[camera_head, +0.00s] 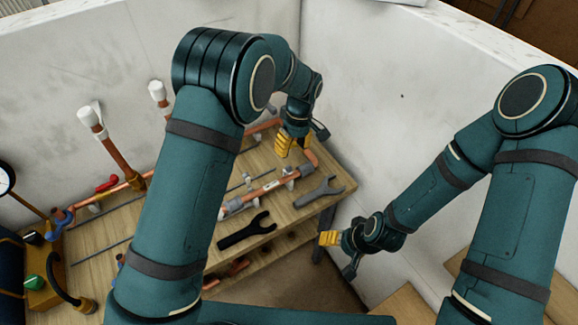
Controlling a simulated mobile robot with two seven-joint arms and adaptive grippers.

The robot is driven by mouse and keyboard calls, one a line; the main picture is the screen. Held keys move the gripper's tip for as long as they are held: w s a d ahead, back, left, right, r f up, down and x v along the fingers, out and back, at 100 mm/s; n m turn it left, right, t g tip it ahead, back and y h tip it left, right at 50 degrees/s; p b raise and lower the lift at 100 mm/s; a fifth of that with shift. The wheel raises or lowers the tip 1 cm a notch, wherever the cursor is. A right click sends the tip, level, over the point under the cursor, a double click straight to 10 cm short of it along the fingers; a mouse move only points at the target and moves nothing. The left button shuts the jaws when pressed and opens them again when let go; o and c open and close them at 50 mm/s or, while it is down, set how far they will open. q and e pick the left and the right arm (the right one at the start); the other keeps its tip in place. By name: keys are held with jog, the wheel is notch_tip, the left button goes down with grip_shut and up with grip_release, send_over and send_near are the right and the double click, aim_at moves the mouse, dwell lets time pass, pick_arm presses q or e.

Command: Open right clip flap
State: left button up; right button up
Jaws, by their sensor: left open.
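A copper pipe (265,189) runs along the wooden bench, with pale clips on it. The right clip (290,174) is small and light grey; whether its flap is up or down is too small to tell. My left gripper (292,144), with yellow fingertips, is open above the pipe's far right end, a little beyond the right clip in the picture, and holds nothing that I can see. My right gripper (329,238) hangs off the bench's right side, apart from the pipe; its fingers are seen edge-on.
A grey wrench (318,191) and a black wrench (246,231) lie on the bench (190,206) in front of the pipe. White-capped upright pipes (119,160) stand at the left. White walls (375,95) close the back and right. A green-knobbed device (36,284) sits at lower left.

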aim_at(289, 167)
pick_arm(q)
jog(key=f, duration=0.5)
jog(key=s+a+f, duration=0.1)
jog(key=f, duration=0.2)
jog(key=shift+f, duration=0.2)
jog(key=shift+c, duration=0.3)
jog(key=shift+w, duration=0.1)
grip_shut()
